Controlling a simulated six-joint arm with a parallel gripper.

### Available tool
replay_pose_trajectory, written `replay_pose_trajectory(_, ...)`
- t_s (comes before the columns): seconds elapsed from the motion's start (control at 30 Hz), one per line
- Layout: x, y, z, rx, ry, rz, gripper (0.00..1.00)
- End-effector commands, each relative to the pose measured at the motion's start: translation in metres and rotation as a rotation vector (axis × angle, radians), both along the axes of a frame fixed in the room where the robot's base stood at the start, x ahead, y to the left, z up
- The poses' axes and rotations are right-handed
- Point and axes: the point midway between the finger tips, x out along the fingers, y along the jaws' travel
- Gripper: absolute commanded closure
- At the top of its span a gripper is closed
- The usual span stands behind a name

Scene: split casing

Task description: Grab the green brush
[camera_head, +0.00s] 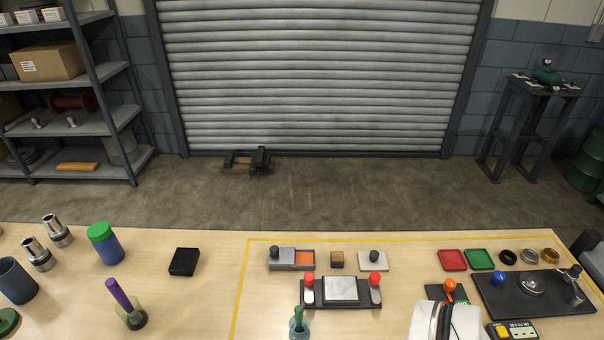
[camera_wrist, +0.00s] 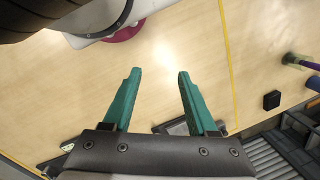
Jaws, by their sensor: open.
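The green brush (camera_head: 298,314) stands handle up in a small teal holder (camera_head: 299,332) at the bottom middle of the head view, in front of the black fixture. Its lower end is hidden in the holder and cut by the frame edge. I cannot make out the green brush in the wrist view. My gripper (camera_wrist: 159,72) shows in the wrist view with two teal fingers apart and nothing between them, above bare wooden table. Its fingers do not show in the head view.
A purple-handled brush (camera_head: 118,295) stands in another holder at left. A black fixture (camera_head: 318,300) with red knobs lies behind the green brush. The table (camera_head: 200,310) is clear between the two brushes.

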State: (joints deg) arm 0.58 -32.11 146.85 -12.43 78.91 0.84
Motion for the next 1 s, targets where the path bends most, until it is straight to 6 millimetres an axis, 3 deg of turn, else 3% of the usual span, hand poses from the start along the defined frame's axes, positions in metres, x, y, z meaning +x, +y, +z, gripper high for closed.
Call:
replay_pose_trajectory(0.2,0.001,0.0,0.001,-0.001,0.002,0.0,0.41)
replay_pose_trajectory(0.27,0.011,0.0,0.005,-0.017,0.012,-0.027,0.41)
replay_pose_trajectory(0.37,0.064,0.008,0.021,-0.098,0.039,-0.176,0.41)
replay_pose_trajectory(0.5,0.156,0.049,0.024,-0.224,0.008,-0.459,0.41)
replay_pose_trajectory(0.6,0.197,0.081,0.017,-0.264,-0.038,-0.609,0.41)
replay_pose_trajectory(0.7,0.213,0.096,0.008,-0.274,-0.064,-0.683,0.41)
replay_pose_trajectory(0.77,0.216,0.096,-0.003,-0.278,-0.066,-0.695,0.41)
replay_pose_trajectory(1.0,0.219,0.086,-0.069,-0.278,-0.063,-0.698,0.41)
